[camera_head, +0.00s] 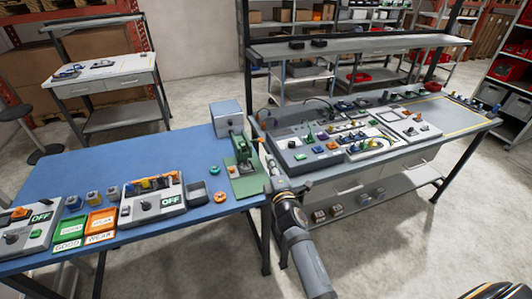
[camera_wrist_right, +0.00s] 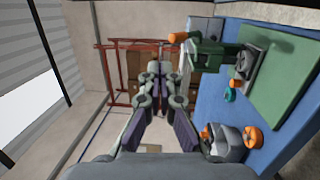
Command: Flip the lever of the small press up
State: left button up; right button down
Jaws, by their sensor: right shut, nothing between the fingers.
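The small green press (camera_head: 242,148) stands on a green base plate at the right end of the blue table. It also shows in the right wrist view (camera_wrist_right: 208,52). Its lever has an orange knob (camera_wrist_right: 177,37), which sticks out from the press to the left in that view. My right gripper (camera_head: 272,182) is in front of the press and to its right, off the table edge. In the wrist view my right gripper (camera_wrist_right: 160,72) is shut and empty, with its tips below and left of the knob, apart from it. My left gripper is not in view.
A grey box (camera_head: 226,117) stands behind the press. An orange ring (camera_head: 220,197) and a dark open bin (camera_head: 196,193) lie left of it. A grey workbench with panels (camera_head: 300,158) stands right of the blue table, close to my right arm.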

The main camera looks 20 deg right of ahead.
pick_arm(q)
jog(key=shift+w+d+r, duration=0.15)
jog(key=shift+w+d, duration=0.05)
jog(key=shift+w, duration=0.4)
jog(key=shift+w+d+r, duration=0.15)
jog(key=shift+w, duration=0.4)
pick_arm(e)
jog(key=s, duration=0.3)
jog(key=shift+s+f, duration=0.2)
jog(key=shift+s, duration=0.05)
